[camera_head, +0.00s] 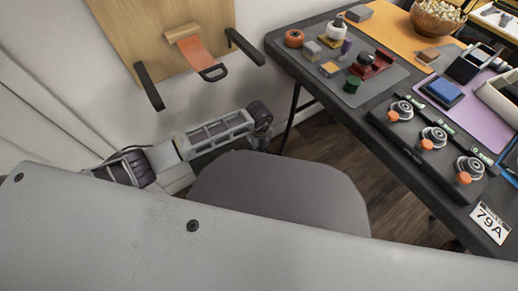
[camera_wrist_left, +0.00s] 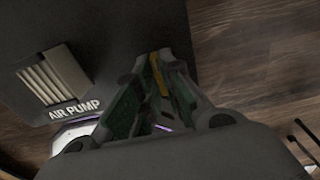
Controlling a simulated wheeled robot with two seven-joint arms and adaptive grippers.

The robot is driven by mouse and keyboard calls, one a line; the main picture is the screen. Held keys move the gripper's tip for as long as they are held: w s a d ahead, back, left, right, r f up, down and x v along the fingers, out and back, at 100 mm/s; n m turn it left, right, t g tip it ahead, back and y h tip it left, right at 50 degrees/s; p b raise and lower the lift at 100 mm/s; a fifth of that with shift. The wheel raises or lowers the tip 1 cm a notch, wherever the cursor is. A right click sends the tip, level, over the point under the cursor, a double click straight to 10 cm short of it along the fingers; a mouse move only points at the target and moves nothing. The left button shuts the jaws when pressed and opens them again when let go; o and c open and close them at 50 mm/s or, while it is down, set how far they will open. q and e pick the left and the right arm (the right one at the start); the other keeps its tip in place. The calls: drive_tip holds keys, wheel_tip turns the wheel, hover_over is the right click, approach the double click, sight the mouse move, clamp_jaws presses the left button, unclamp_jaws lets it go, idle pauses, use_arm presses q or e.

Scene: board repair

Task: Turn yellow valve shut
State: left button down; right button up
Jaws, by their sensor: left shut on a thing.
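My left gripper (camera_wrist_left: 160,80) shows from above in the left wrist view, its green-padded fingers closed in on a narrow yellow piece (camera_wrist_left: 156,73). This piece fits the yellow valve; most of it is hidden by the fingers, so its turn angle cannot be read. A small purple streak shows between the fingers. In the head view a large grey link of mine crosses the front, and I cannot make out the left gripper or the yellow valve there. My right gripper is not in view.
In the wrist view, a ribbed beige block (camera_wrist_left: 54,76) and an "AIR PUMP" label (camera_wrist_left: 75,110) lie left of the gripper on a dark surface; wood floor lies right. In the head view, a dark table (camera_head: 291,50) holds several knobs (camera_head: 433,138) and small objects. A wooden board (camera_head: 130,30) hangs behind.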

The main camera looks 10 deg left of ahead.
use_arm(q)
drive_tip(key=shift+m, duration=0.4)
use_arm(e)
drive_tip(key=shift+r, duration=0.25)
use_arm(q)
drive_tip(key=shift+m+p, duration=0.5)
drive_tip(key=shift+p, duration=0.05)
drive_tip(key=shift+r+m+p, duration=0.1)
drive_tip(key=shift+m+p, duration=0.45)
drive_tip(key=shift+m, duration=0.55)
drive_tip(key=m+p, duration=0.1)
drive_tip(key=m, duration=0.4)
drive_tip(key=shift+p, duration=0.3)
drive_tip(key=m, duration=0.4)
drive_tip(key=shift+p, duration=0.4)
drive_tip(key=shift+m, duration=2.4)
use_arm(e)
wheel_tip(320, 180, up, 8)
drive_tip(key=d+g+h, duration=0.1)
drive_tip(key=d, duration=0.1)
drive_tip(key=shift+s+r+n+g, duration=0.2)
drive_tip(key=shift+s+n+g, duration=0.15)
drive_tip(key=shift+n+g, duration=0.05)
